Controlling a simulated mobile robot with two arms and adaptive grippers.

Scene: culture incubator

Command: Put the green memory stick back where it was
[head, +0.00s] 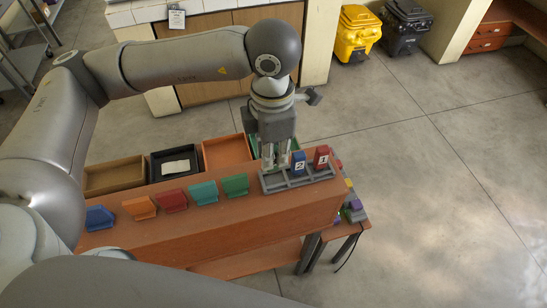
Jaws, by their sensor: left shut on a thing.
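My left gripper (274,158) points straight down over the left end of a grey slotted rack (297,181) on the brown bench top. It is shut on the green memory stick, which the fingers almost wholly hide; its exact tilt cannot be told. The fingertips are at or just above the rack's left part; I cannot tell whether the stick touches the slot. A blue stick marked 2 (298,163) stands upright in the rack just right of the gripper. A red stick marked 1 (321,157) stands upright at the right. My right gripper is not in view.
Blue (99,218), orange (138,208), red (172,201), teal (203,193) and green (235,185) holders line the bench left of the rack. Behind are a tan tray (114,176), a black tray (175,163) and an orange tray (225,152). Small coloured blocks lie beyond the bench's right end.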

